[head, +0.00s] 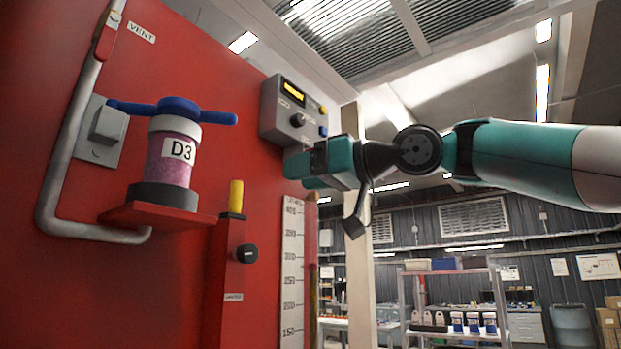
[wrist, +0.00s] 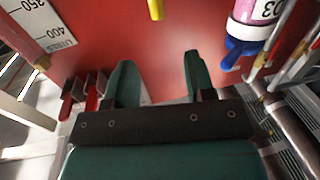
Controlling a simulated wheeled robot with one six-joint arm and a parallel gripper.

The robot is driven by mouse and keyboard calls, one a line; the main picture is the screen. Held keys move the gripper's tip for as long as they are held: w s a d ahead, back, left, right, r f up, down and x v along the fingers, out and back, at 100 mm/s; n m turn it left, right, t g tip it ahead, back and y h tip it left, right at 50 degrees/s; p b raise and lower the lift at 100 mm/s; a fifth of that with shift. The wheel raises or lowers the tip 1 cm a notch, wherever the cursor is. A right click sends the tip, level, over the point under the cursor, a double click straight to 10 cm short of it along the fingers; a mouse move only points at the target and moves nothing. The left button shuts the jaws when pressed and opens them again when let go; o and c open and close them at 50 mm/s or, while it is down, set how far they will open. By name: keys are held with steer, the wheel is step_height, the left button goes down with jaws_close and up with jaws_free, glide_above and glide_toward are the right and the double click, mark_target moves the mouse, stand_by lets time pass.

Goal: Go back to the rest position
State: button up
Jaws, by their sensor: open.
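My gripper (head: 305,170) is in front of the red panel (head: 180,60) in the head view, below and beside the grey control box (head: 290,112). In the wrist view my gripper (wrist: 158,75) shows two teal fingers spread apart with nothing between them. The pink canister marked D3 (head: 172,160), with a blue T-handle, stands upright on a red shelf at the left, clear of my gripper. It also shows upside down at the top right of the wrist view (wrist: 258,12).
A yellow-topped lever (head: 236,196), a black knob (head: 247,253) and a level scale (head: 292,265) are on the panel. A grey pipe (head: 75,130) runs at the left. Shelving with several tubs (head: 473,322) stands far behind at the right. Open air surrounds my arm.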

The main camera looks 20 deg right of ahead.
steer(key=shift+v, duration=1.15)
steer(key=shift+w+d, duration=0.1)
steer(key=shift+d, duration=0.1)
steer(key=s+a+f+m+g+h, duration=0.1)
steer(key=s+a+f+g+h, duration=0.15)
steer(key=f, duration=0.95)
steer(key=s+a+f+m+g+h, duration=0.1)
steer(key=a+f+g, duration=0.15)
steer(key=f, duration=1.05)
steer(key=s+d+f+g+h, duration=0.2)
steer(key=s+f+g, duration=0.6)
steer(key=s+f, duration=1.1)
step_height(320, 180, down, 3)
steer(key=shift+r+h, duration=0.15)
steer(key=shift+h, duration=1)
